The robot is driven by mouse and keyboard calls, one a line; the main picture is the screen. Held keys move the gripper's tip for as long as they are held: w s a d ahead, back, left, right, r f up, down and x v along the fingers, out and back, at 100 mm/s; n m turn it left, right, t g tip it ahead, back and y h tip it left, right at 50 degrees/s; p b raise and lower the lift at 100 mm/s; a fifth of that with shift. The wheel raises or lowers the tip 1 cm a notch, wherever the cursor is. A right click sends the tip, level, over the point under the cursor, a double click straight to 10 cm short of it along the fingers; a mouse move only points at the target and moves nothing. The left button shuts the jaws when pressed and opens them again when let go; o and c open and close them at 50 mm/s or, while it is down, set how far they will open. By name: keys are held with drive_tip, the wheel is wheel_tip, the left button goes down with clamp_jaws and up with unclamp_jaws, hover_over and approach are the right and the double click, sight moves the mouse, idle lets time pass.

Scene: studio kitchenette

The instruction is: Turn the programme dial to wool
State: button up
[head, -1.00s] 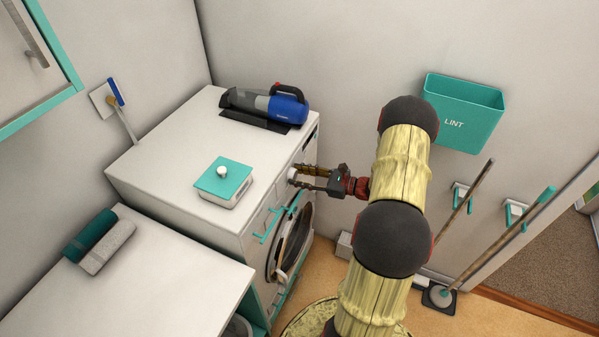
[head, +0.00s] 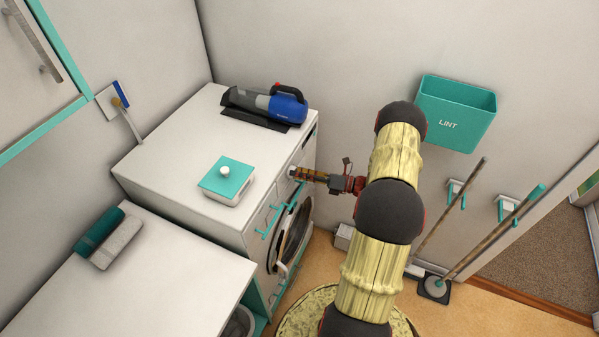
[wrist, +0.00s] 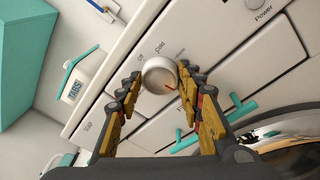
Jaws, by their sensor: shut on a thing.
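The programme dial (wrist: 158,72) is a round white knob on the washing machine's front panel, with a red mark at its lower right in the wrist view. Labels around it include what looks like "Off" and "Cold"; others are too small or partly hidden to read surely, so I cannot tell which one the mark meets. My gripper (wrist: 157,78) is shut on the dial, one finger on each side. In the head view my gripper (head: 294,173) reaches the upper front of the washing machine (head: 180,150) from the right and mostly hides the dial.
A teal-lidded tabs box (head: 226,180) and a blue handheld vacuum (head: 285,106) stand on the machine. Teal handles (head: 266,222) and the round door (head: 291,240) are below the panel. A lint bin (head: 455,112) hangs on the wall at right.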

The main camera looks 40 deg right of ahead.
drive_tip(key=shift+f+m, duration=0.1)
drive_tip(key=shift+m, duration=0.7)
drive_tip(key=o, duration=1.1)
drive_tip(key=shift+p, duration=0.3)
drive_tip(key=shift+c, duration=0.2)
drive_tip(key=shift+o, duration=0.5)
drive_tip(key=v, duration=1.2)
drive_tip(key=shift+d+f, duration=0.1)
drive_tip(key=shift+f, duration=0.05)
